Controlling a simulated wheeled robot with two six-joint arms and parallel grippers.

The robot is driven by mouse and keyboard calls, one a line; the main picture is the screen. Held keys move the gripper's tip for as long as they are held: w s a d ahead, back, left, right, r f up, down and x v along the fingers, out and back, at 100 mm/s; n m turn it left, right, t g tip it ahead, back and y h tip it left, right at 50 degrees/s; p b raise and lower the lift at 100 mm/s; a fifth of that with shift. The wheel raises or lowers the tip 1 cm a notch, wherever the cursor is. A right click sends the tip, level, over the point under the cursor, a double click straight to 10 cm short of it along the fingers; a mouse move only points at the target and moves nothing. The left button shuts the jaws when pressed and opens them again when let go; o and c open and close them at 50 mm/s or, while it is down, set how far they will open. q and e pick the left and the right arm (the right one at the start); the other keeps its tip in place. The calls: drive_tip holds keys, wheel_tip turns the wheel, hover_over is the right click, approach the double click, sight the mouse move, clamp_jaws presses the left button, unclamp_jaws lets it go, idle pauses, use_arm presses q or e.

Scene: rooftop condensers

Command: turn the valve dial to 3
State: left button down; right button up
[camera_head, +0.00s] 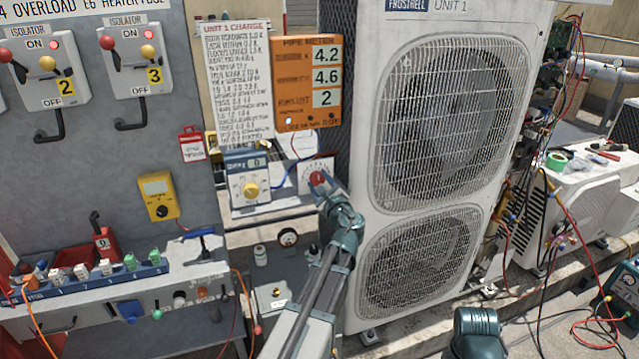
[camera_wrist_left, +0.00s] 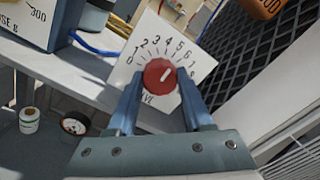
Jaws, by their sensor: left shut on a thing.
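The red valve dial (camera_wrist_left: 160,76) sits on a white square plate (camera_wrist_left: 146,32) with a number scale in the left wrist view. Its white mark points up and right, seemingly near 5; the exact value is hard to tell. My left gripper (camera_wrist_left: 157,92) is shut on the dial, one finger on each side. In the head view the dial (camera_head: 318,178) shows small at the end of my left gripper (camera_head: 324,188), and its mark is unreadable there. My right gripper is not in view.
A meter with a yellow knob (camera_head: 251,190) stands left of the plate. The large condenser unit (camera_head: 362,230) rises close on the right. A small bottle (camera_head: 260,256) and a round gauge (camera_head: 288,237) are below. An orange display panel (camera_head: 308,50) hangs above.

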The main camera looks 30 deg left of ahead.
use_arm(q)
drive_tip(key=n, duration=0.4)
drive_tip(key=shift+n, duration=1.7)
drive_tip(key=shift+f, duration=0.1)
drive_tip(key=shift+c, duration=1.5)
unclamp_jaws()
drive_tip(key=v, duration=1.3)
drive_tip(key=shift+s+d, duration=0.25)
drive_tip(key=shift+s, duration=0.05)
